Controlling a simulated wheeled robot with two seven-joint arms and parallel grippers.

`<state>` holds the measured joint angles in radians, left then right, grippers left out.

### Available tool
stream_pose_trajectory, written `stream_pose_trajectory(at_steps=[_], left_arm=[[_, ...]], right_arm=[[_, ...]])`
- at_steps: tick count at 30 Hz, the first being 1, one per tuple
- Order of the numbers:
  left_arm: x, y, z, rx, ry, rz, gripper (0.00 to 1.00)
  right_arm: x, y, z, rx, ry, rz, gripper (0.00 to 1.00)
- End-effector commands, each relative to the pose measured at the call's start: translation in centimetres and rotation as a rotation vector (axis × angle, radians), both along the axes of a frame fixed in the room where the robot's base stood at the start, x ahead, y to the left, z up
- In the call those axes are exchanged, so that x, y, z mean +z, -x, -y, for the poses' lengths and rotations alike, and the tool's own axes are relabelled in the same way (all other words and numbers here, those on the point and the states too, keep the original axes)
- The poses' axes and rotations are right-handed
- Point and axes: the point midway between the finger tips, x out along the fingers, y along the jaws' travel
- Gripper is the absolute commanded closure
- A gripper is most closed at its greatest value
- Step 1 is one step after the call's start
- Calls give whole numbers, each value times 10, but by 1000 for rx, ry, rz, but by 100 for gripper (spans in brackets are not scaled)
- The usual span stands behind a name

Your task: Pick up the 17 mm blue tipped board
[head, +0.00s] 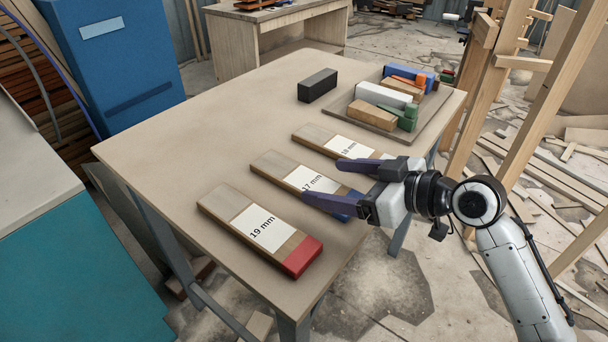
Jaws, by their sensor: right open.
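The 17 mm board (270,166) lies flat on the table, between two similar boards. Its white label reads 17 mm, and its blue tip (341,215) points to the table's right edge, partly hidden by my gripper. My right gripper (322,182) comes in from the right and is open. Its two purple fingers lie over the blue-tipped end, one on the far side and one across the near side. I cannot tell whether they touch the board. My left gripper is not in view.
The red-tipped 19 mm board (225,202) lies nearer, the 18 mm board (313,136) farther. A black block (318,85) and a tray (431,127) of coloured blocks stand at the back. The table's left part (165,150) is clear. Wooden posts (490,95) stand at the right.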

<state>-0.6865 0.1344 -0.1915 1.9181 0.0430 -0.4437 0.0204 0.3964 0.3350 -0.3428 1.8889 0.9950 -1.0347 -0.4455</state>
Motion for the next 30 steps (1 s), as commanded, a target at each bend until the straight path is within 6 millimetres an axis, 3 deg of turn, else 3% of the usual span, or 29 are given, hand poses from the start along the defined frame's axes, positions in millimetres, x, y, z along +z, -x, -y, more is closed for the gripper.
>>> stream_pose_trajectory(at_steps=[4, 15, 24, 30], left_arm=[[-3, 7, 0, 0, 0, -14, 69], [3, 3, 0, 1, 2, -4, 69], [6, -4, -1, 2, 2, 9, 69], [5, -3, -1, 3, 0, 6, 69]], right_arm=[[-4, -7, -8, -1, -1, 1, 23], [-27, -33, -40, 0, -1, -1, 23], [-29, -36, -43, -1, 1, 1, 23], [-29, -36, -43, -1, 1, 1, 57]])
